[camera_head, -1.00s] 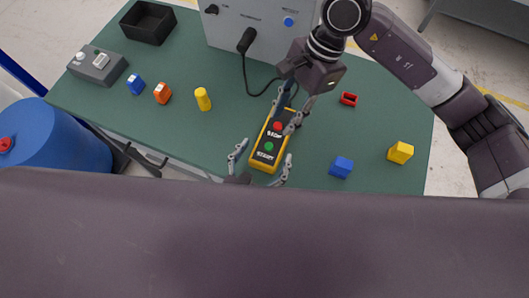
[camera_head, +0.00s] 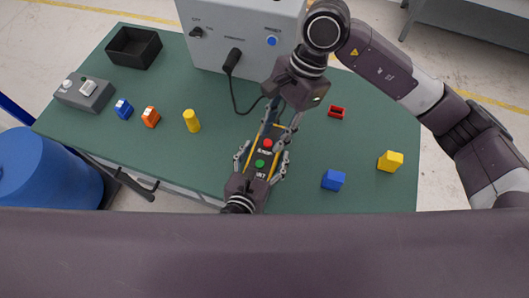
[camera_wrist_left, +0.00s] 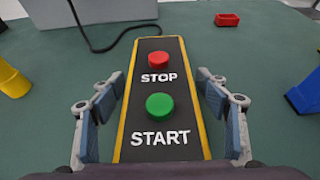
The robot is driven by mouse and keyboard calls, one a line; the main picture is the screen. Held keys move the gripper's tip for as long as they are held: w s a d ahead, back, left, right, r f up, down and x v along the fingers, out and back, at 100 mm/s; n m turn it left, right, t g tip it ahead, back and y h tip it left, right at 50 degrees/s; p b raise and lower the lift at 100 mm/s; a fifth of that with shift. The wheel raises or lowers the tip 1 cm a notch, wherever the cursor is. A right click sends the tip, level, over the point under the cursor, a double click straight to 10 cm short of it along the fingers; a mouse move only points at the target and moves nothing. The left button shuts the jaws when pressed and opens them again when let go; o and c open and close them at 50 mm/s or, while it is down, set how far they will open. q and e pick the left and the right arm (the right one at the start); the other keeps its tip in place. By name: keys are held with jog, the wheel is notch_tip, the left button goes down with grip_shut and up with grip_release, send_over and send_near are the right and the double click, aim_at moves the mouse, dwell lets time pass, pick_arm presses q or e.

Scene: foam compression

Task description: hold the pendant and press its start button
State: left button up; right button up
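The pendant (camera_head: 266,152) lies on the green table, black-faced with yellow sides. Its red STOP button (camera_wrist_left: 159,59) and green START button (camera_wrist_left: 160,105) face up; START is nearer my left gripper. My left gripper (camera_head: 263,161) is open, reaching over the pendant's near end. In the left wrist view, its fingers (camera_wrist_left: 161,120) stand on either side of the pendant, with gaps to both edges. My right gripper (camera_head: 282,121) is above the pendant's far end, fingers pointing down and apart. It is outside the left wrist view, and its height above the pendant is unclear.
A grey control box (camera_head: 240,35) stands at the back, with a black cable (camera_head: 236,95) running towards the pendant. A black bin (camera_head: 134,48) is back left.

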pick_arm(q)
jog(key=c, duration=1.5)
pick_arm(e)
grip_shut()
